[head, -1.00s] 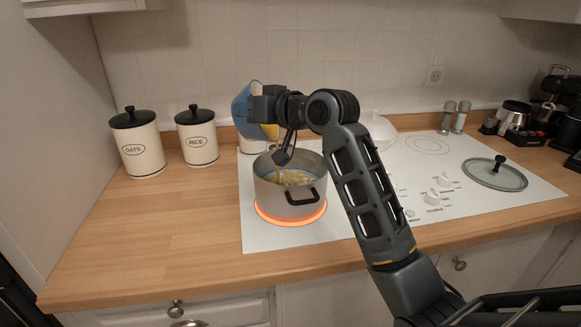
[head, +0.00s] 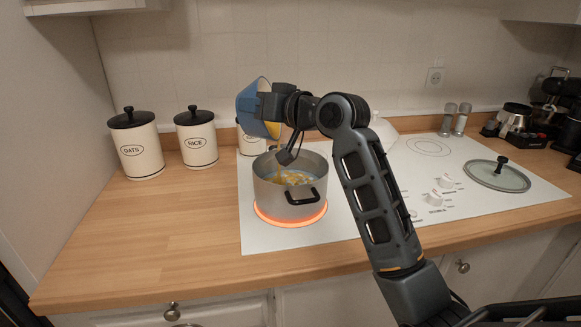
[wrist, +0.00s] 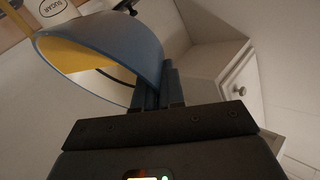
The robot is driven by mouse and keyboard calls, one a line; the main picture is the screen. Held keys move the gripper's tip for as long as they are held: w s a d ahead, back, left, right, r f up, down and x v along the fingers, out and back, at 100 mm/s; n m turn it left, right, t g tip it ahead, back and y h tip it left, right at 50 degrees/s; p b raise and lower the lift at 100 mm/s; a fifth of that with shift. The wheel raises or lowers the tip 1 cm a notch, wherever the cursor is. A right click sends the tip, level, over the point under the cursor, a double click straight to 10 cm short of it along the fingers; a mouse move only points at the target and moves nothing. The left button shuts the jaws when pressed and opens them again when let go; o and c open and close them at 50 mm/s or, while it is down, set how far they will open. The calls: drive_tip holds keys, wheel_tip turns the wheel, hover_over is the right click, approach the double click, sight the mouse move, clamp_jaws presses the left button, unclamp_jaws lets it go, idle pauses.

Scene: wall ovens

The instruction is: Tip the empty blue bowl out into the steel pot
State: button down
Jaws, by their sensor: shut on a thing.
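The blue bowl (head: 250,110) is tipped steeply on its side above the steel pot (head: 292,202), its opening toward the right and down. Yellow shows inside its rim, and a thin yellow stream appears to run down into the pot, so it does not look clearly empty. The pot holds pale yellowish pieces. In the wrist view the bowl (wrist: 120,38) fills the upper left, with yellow on its inner side. My gripper (wrist: 165,85) is shut on the bowl's rim; in the head view my gripper (head: 264,106) partly covers the bowl.
The pot stands on a glowing orange burner (head: 290,220) of the white hob. Oats (head: 138,148) and rice (head: 197,140) canisters stand at left. A third canister (head: 250,143) is behind the pot. A glass lid (head: 497,178) lies at right. The left counter is clear.

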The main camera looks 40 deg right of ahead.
drive_tip(key=shift+s+d+r+m+t+b, duration=0.15)
drive_tip(key=shift+s+d+t+b, duration=0.15)
drive_tip(key=shift+s+b, duration=0.2)
drive_tip(key=shift+s+d+r+m+t+b, duration=0.1)
drive_tip(key=shift+s+d+m+t+b, duration=0.1)
drive_tip(key=shift+s+d+b, duration=0.3)
drive_tip(key=shift+s+d+r+m+t+b, duration=0.2)
drive_tip(key=shift+s+m+t+b, duration=0.25)
drive_tip(key=shift+b, duration=0.65)
drive_tip(key=shift+s+d+r+m+t+b, duration=0.15)
drive_tip(key=shift+s+d+t+b, duration=0.3)
drive_tip(key=shift+b, duration=0.65)
